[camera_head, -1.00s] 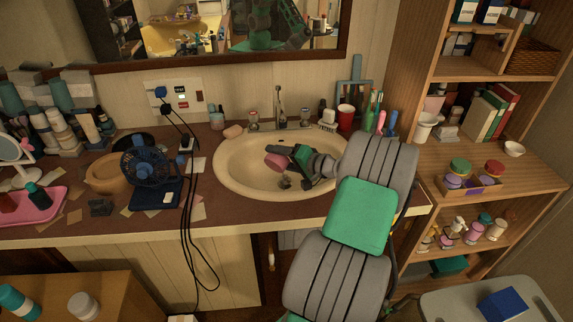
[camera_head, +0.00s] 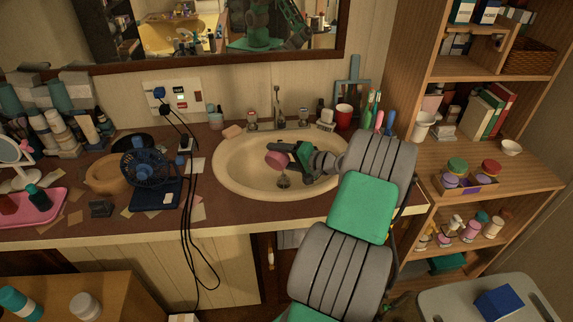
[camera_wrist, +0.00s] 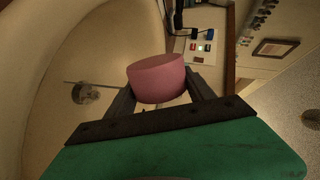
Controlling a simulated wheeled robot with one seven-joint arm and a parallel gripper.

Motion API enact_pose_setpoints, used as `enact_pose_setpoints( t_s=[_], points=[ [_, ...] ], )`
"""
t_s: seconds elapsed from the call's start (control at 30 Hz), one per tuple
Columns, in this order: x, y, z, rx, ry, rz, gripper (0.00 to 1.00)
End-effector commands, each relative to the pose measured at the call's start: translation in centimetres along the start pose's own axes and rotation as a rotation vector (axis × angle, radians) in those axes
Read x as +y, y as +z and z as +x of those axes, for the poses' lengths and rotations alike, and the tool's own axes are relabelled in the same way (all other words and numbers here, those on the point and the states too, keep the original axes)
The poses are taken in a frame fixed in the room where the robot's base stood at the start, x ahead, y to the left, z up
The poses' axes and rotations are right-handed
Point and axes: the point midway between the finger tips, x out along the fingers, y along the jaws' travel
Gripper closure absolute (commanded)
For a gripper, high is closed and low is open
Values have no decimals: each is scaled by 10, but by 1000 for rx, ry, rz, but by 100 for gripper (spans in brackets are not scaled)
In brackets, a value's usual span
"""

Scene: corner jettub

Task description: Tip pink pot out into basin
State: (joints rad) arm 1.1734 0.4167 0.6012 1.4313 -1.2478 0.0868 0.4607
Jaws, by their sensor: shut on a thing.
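The pink pot (camera_head: 278,160) is held over the cream basin (camera_head: 228,178), left of my gripper (camera_head: 290,157). In the wrist view the pot (camera_wrist: 156,78) sits between the two dark fingers of my gripper (camera_wrist: 160,85), which is shut on it. The pot's closed pink side faces the wrist camera; its opening and any contents are hidden. The pot is tilted in the head view. The round metal drain (camera_wrist: 84,93) shows on the basin floor in the wrist view, and the drain (camera_head: 283,182) lies just below the pot in the head view.
The tap (camera_head: 277,106) stands behind the basin. A soap bar (camera_head: 233,131) lies at its back left rim. A red cup (camera_head: 344,116) and toothbrushes stand at the back right. A blue fan (camera_head: 150,168) and black cables (camera_head: 186,215) are to the left.

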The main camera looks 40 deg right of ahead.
Motion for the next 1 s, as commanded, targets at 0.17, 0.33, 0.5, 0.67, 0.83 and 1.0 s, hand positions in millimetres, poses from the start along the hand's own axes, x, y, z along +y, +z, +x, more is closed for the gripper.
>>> enact_pose_setpoints(
  t_s=[0.17, 0.33, 0.5, 0.67, 0.83, 1.0],
  points=[
    [-1, -1, 1, -9, -2, 18, 81],
    [-2, -2, 2, -18, -3, 35, 81],
    [-2, -3, 3, -25, -4, 51, 81],
    [-2, -4, 4, -33, -5, 67, 81],
    [-3, -3, 5, -42, -6, 84, 81],
    [-4, -2, 7, -50, -7, 102, 81]
  ],
)
